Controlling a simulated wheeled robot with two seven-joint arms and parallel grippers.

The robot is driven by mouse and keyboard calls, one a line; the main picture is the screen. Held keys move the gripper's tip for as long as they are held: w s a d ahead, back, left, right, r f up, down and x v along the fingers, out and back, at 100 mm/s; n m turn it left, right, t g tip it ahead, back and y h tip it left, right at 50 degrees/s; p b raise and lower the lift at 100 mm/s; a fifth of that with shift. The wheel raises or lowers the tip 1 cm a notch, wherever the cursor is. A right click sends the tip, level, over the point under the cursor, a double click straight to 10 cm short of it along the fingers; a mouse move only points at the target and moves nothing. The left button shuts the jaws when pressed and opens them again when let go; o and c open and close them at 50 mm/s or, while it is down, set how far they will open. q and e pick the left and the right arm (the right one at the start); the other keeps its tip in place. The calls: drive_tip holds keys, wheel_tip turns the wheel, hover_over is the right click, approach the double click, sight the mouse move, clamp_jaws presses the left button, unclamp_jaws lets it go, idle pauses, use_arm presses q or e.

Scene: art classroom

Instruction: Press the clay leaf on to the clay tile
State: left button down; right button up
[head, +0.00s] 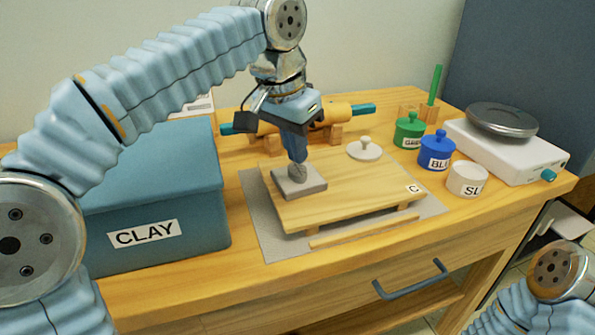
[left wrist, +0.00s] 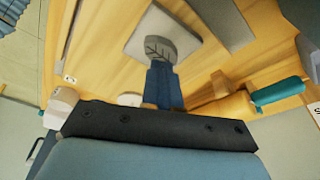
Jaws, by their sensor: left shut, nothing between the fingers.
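The grey clay tile (head: 301,187) lies on the wooden board (head: 350,208). The grey clay leaf (head: 298,172) is at the tile, right under my left gripper (head: 297,158). In the left wrist view the leaf (left wrist: 161,50), with carved veins, overlaps the tile (left wrist: 173,22) near one edge. My left gripper's blue fingers (left wrist: 163,70) are shut with nothing between them, and their tips are at the leaf. They hide part of it, and I cannot tell whether they touch it. My right gripper is out of view.
A blue CLAY box (head: 155,190) stands left of the board. An orange rolling pin (head: 300,117) with teal handles lies behind. Green (head: 408,131), blue (head: 437,152) and white (head: 467,180) jars and a white scale (head: 506,150) stand right.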

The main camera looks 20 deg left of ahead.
sight(296, 169)
use_arm(q)
drive_tip(key=shift+f, duration=0.15)
drive_tip(key=shift+f+b, duration=0.5)
drive_tip(key=shift+f, duration=0.15)
idle(0.4)
wheel_tip(296, 169, up, 4)
drive_tip(key=p, duration=0.3)
drive_tip(key=shift+f+p, duration=0.2)
drive_tip(key=shift+p, duration=0.2)
wheel_tip(296, 169, up, 3)
drive_tip(key=shift+f+p, duration=0.15)
drive_tip(key=shift+p, duration=0.75)
wheel_tip(296, 169, up, 3)
drive_tip(key=shift+f, duration=0.1)
